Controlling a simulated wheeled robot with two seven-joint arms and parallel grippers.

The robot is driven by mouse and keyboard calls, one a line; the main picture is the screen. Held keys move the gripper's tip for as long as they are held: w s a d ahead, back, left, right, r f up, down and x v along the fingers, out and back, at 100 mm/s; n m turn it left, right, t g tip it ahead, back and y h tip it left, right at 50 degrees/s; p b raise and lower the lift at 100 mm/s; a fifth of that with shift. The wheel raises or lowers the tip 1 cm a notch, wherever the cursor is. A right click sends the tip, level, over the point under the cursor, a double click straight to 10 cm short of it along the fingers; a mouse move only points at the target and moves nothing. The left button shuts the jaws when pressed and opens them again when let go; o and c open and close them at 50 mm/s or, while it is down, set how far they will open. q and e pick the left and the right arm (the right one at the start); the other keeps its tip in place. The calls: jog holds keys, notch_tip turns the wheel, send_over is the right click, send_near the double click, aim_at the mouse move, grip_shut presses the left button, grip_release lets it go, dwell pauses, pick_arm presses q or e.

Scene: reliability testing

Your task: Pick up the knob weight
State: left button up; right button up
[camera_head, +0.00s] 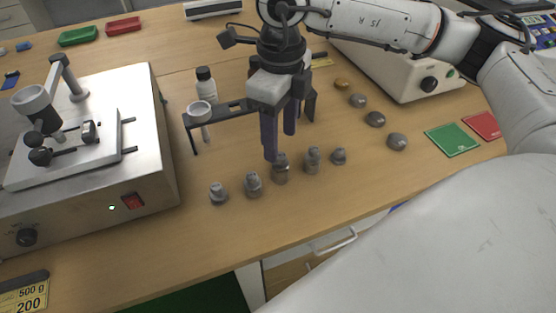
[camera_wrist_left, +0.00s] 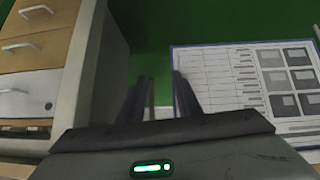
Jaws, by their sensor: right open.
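Several grey metal knob weights stand in a row on the wooden table in the head view: one at the left end (camera_head: 218,193), a second (camera_head: 253,184), a middle one (camera_head: 280,170), a fourth (camera_head: 312,160) and a small one (camera_head: 339,156). My right gripper (camera_head: 280,146) points down at the middle weight, its fingers open and just above or behind the weight's top. Whether the fingertips touch it I cannot tell. My left gripper (camera_wrist_left: 163,88) shows only in the left wrist view, open and empty, over a green floor.
Several flatter weights (camera_head: 397,141) lie right of the row. A black bracket (camera_head: 222,111) and a white bottle (camera_head: 206,86) stand behind. A metal device (camera_head: 150,120) fills the left. Green (camera_head: 452,139) and red (camera_head: 484,125) cards lie right. Table front is clear.

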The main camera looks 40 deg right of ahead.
aim_at(280, 155)
notch_tip(280, 155, down, 2)
jog(key=shift+f, duration=0.25)
jog(key=f, duration=0.3)
jog(key=shift+w+d+f, duration=0.25)
jog(key=shift+d+f, duration=0.05)
jog(key=shift+f, duration=0.6)
jog(key=c, duration=1.2)
jog(key=shift+w+r, duration=0.1)
grip_shut()
notch_tip(280, 155, up, 10)
